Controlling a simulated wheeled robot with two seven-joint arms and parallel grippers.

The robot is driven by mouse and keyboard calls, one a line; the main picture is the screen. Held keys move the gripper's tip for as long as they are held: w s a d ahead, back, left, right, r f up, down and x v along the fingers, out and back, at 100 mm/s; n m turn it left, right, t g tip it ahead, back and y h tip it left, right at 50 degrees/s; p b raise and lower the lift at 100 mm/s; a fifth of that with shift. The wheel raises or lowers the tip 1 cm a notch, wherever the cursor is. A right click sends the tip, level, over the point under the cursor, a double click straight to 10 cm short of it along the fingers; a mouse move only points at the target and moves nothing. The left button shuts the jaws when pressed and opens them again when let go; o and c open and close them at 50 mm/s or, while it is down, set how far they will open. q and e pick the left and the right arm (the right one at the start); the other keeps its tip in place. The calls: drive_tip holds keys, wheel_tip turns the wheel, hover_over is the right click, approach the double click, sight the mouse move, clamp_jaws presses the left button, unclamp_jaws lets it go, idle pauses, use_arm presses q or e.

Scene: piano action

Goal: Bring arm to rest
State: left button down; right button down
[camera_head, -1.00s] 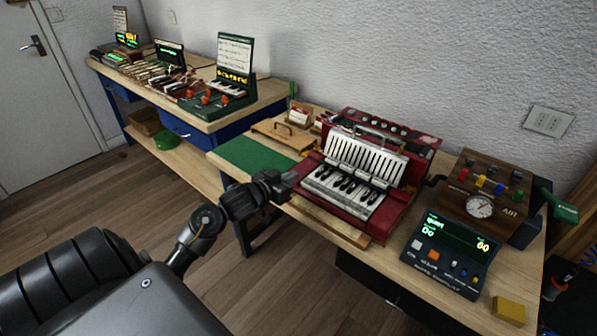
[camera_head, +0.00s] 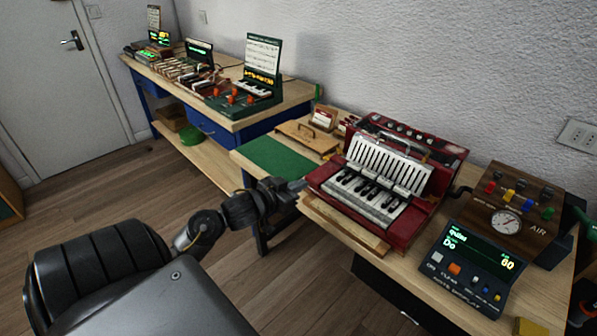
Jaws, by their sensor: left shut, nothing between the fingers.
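My left arm comes in from the lower left, and its gripper (camera_head: 296,187) is shut and empty. It is in front of the near left corner of the red piano action unit (camera_head: 414,222), by the table's front edge. Whether it touches the unit I cannot tell. The unit has white and black keys (camera_head: 366,193) and a white slatted panel (camera_head: 386,163) behind them. It sits on a wooden base on the table. My right gripper is not in view.
A green mat (camera_head: 276,157) and a wooden board with a handle (camera_head: 308,137) lie left of the unit. A dark console with a lit screen (camera_head: 470,262) and a wooden box with a gauge (camera_head: 512,215) stand right. A second bench (camera_head: 290,100) with several devices is behind. Floor is clear at left.

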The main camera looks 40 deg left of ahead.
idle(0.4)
use_arm(q)
drive_tip(key=a+f+g+y, duration=0.1)
drive_tip(key=a+f+g, duration=0.15)
drive_tip(key=f, duration=0.75)
drive_tip(key=a+f+g+y, duration=0.1)
drive_tip(key=a+f, duration=0.2)
drive_tip(key=f, duration=0.7)
drive_tip(key=s+d+f+g, duration=0.1)
drive_tip(key=s+f+g, duration=0.1)
drive_tip(key=s+f, duration=0.5)
drive_tip(key=s+d+f+g, duration=0.1)
drive_tip(key=s+f, duration=0.1)
drive_tip(key=f, duration=0.9)
drive_tip(key=s+d+f+m+g, duration=0.1)
drive_tip(key=s+d+f+g, duration=0.25)
drive_tip(key=s+f, duration=0.55)
drive_tip(key=s+d+f+m+g, duration=0.15)
drive_tip(key=s+d+f, duration=0.25)
drive_tip(key=s+f, duration=0.5)
drive_tip(key=s+d+f+g, duration=0.1)
drive_tip(key=s+d, duration=0.4)
drive_tip(key=s, duration=0.2)
drive_tip(key=s+d+f+g+h, duration=0.1)
drive_tip(key=s+d+f+g, duration=0.1)
drive_tip(key=s+d, duration=0.3)
drive_tip(key=s+p, duration=0.1)
drive_tip(key=s, duration=0.2)
drive_tip(key=shift+s+d+h, duration=0.25)
drive_tip(key=shift+h, duration=0.05)
